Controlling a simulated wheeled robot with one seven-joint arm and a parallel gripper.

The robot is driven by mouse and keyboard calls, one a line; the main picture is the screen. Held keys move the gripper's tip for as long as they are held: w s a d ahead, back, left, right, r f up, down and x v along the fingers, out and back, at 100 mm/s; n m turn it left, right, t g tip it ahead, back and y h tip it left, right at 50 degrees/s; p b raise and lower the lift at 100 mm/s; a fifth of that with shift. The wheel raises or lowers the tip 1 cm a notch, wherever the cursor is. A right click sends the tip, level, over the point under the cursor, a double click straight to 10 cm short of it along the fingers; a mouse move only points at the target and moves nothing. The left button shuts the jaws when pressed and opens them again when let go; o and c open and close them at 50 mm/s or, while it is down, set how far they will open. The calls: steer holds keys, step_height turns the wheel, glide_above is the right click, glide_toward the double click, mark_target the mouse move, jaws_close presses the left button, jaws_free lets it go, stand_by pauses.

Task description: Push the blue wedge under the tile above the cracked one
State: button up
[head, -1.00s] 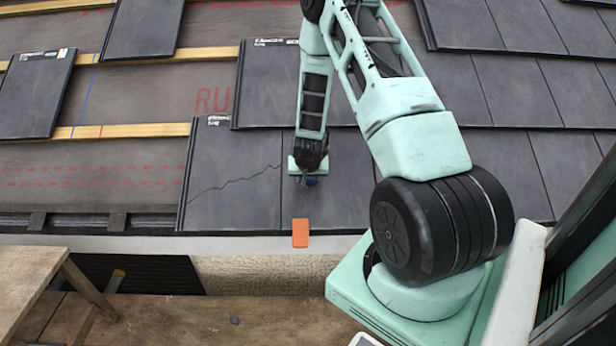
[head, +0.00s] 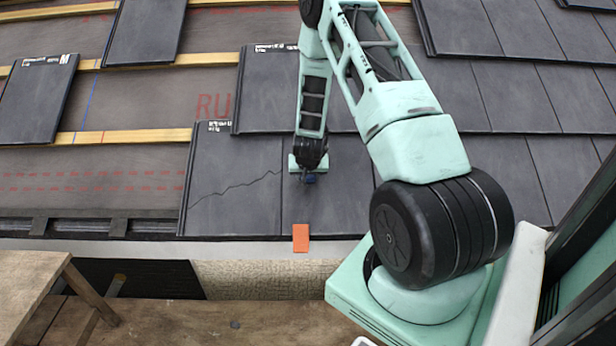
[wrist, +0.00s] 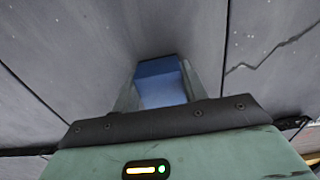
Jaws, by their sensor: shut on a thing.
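The blue wedge (wrist: 162,84) sits between the fingers of my gripper (wrist: 158,92), which is shut on it. In the head view my gripper (head: 309,172) is low over the tile to the right of the cracked one, and a bit of the wedge (head: 310,179) shows below it. The cracked tile (head: 232,190) lies in the bottom row, with a jagged crack across it. The tile above it (head: 265,90) overlaps its upper edge, partly behind my arm. Whether the wedge touches any tile edge I cannot tell.
Bare underlay with wooden battens (head: 120,136) and loose tiles (head: 38,98) lies to the left. A wooden bench (head: 28,285) stands at lower left.

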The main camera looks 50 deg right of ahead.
steer(key=shift+w+d+r, duration=0.15)
steer(key=shift+w+r, duration=0.05)
stand_by(0.5)
steer(key=shift+w+d+r+p, duration=0.35)
steer(key=shift+d+p, duration=0.1)
steer(key=shift+w+d, duration=0.1)
steer(key=o, duration=1.5)
steer(key=p+v, duration=0.4)
steer(key=v, duration=0.3)
steer(key=shift+a+r+p, duration=0.2)
steer(key=shift+r+p, duration=0.05)
steer(key=shift+p, duration=0.15)
